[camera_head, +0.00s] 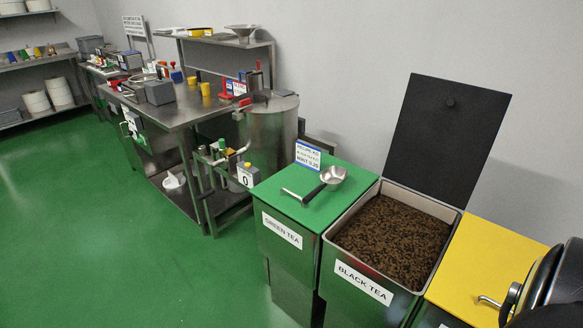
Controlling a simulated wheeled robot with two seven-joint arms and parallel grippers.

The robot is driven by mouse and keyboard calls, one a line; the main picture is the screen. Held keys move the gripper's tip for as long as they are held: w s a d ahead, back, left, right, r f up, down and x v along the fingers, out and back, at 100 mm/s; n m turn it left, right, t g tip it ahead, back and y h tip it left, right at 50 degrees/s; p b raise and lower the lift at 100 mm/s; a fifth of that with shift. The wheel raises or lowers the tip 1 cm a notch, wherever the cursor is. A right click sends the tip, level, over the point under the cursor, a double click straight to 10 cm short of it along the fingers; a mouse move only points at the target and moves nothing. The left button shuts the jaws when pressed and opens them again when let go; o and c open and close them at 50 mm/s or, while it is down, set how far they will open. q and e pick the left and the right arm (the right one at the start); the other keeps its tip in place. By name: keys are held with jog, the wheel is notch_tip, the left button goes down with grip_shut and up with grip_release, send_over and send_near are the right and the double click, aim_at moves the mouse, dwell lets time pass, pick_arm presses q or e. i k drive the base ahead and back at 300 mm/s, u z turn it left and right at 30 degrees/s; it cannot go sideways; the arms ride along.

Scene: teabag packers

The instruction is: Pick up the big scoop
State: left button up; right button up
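A scoop (333,175) with a round silver bowl, black grip and silver handle end lies on the closed green lid (272,187) of the green tea bin. At the right, a bent silver rod with a black grip (491,301) shows over the yellow lid (487,262); it resembles a scoop handle, but the rest is hidden or cut off. I cannot tell which scoop is the big one. A dark rounded shape at the right edge may be part of my arm. Neither gripper can be made out.
The black tea bin (363,285) is open and full of dark brown tea (394,240), its black lid (449,130) raised. A small sign (308,156) stands behind the scoop. A steel drum (272,135) and cluttered steel table (170,113) stand left. Green floor (90,220) is clear.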

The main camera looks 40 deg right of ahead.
aim_at(334, 177)
jog(key=z, duration=0.6)
jog(key=i, duration=1.2)
jog(key=z, duration=0.85)
